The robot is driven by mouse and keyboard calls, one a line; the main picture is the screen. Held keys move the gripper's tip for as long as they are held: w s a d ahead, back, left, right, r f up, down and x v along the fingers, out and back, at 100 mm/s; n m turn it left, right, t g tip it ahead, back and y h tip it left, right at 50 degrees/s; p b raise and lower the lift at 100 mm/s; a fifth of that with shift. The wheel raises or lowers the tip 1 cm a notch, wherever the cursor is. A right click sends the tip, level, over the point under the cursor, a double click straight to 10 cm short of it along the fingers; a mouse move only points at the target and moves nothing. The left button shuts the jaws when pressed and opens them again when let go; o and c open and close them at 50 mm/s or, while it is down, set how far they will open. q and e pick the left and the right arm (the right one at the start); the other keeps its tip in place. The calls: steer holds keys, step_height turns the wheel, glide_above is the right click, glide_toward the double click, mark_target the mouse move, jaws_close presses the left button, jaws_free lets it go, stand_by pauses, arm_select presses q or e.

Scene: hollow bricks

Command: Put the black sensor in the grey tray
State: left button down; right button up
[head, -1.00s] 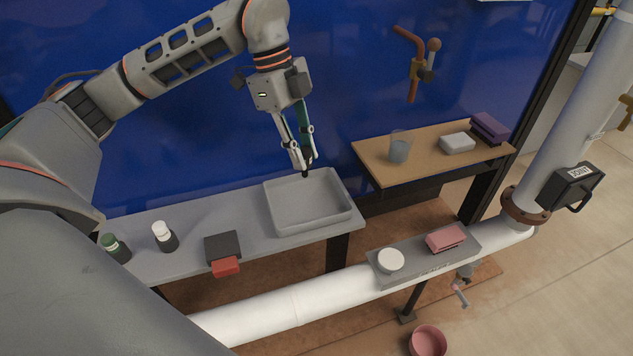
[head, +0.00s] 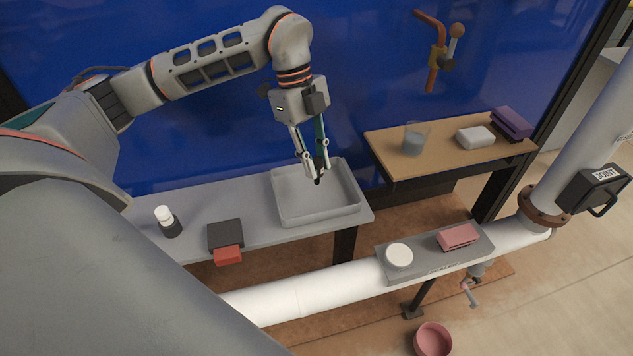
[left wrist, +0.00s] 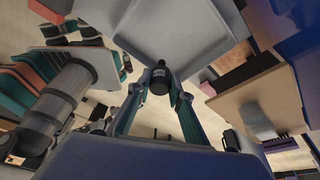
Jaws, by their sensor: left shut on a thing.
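The black sensor (left wrist: 159,78) is a small dark cylinder between the two fingertips of my left gripper (left wrist: 159,92) in the left wrist view. In the head view my left gripper (head: 316,172) points down, shut on the sensor (head: 318,181), which shows only as a small dark tip. The grey tray (head: 322,217) is a shallow rectangular box on the grey bench. The sensor appears over the tray's inside, towards its back; its height above the floor is hard to tell. The tray looks empty. My right gripper is not in view.
On the grey bench (head: 195,215) are a white-capped bottle (head: 167,221) and a black box with a red part (head: 225,237). A wooden shelf (head: 400,165) at right holds a glass (head: 415,138), a white block (head: 475,137) and a purple block (head: 511,123). A white pipe (head: 310,295) runs in front.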

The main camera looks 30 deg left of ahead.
mark_target(316, 183)
arm_select(q)
step_height(316, 183, down, 2)
steer(key=shift+f, duration=0.1)
step_height(316, 183, down, 3)
steer(key=shift+f, duration=0.5)
steer(key=shift+f, duration=0.1)
steer(key=c, duration=1.8)
jaws_free()
